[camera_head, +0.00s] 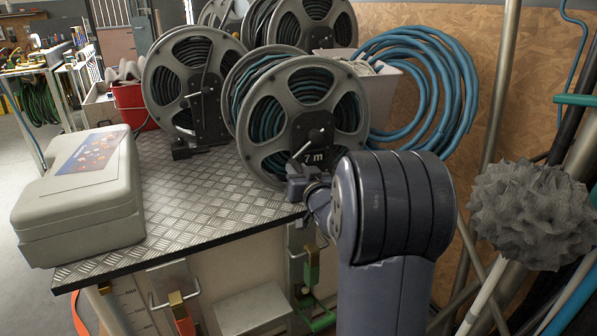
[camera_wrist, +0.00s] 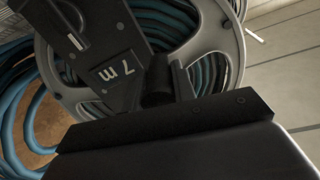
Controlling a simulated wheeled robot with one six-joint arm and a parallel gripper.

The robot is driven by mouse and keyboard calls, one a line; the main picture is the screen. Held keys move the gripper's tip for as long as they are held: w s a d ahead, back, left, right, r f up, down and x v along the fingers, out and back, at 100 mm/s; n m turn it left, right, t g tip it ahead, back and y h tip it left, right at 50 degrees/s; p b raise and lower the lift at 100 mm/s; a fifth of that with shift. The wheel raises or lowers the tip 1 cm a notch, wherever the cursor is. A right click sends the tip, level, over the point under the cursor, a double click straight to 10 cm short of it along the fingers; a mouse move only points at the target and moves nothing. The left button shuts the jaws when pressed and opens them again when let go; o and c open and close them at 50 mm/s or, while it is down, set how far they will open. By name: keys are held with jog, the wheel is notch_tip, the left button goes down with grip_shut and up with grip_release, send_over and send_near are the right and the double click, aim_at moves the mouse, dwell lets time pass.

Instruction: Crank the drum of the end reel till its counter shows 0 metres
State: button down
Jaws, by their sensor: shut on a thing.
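The end reel (camera_head: 255,110) is the nearest grey drum wound with dark teal hose, standing upright at the right of the metal bench top. Its black hub plate carries a counter (camera_head: 313,158) that reads 7 m. The counter also shows, tilted, in the wrist view (camera_wrist: 115,69). A short pale crank arm (camera_head: 301,149) slants down and left from the hub. My gripper (camera_head: 298,178) is at the lower front of the drum, shut on the crank handle (camera_wrist: 156,85). The grip itself is partly hidden by my wrist.
More reels (camera_head: 187,85) stand behind and to the left. A grey case (camera_head: 82,190) lies on the bench's left side. A blue hose coil (camera_head: 437,85) hangs at the right wall. A shaggy grey mop head (camera_head: 530,213) is to the right. The tread-plate bench (camera_head: 190,205) is clear in the middle.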

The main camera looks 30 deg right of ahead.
jog(key=shift+a+r+m+p, duration=0.4)
jog(key=shift+r+m+p, duration=0.45)
jog(key=shift+p, duration=0.2)
jog(key=shift+a+r+m+p, duration=0.35)
jog(key=shift+r+m+p, duration=0.45)
jog(key=shift+p, duration=0.25)
jog(key=r+m+p, duration=0.3)
jog(key=m+p, duration=0.1)
jog(key=r+m+p, duration=0.4)
jog(key=m+p, duration=0.1)
jog(key=shift+d+r, duration=0.2)
jog(key=shift+p, duration=0.3)
jog(key=c, duration=1.2)
grip_release()
jog(key=shift+o, duration=0.2)
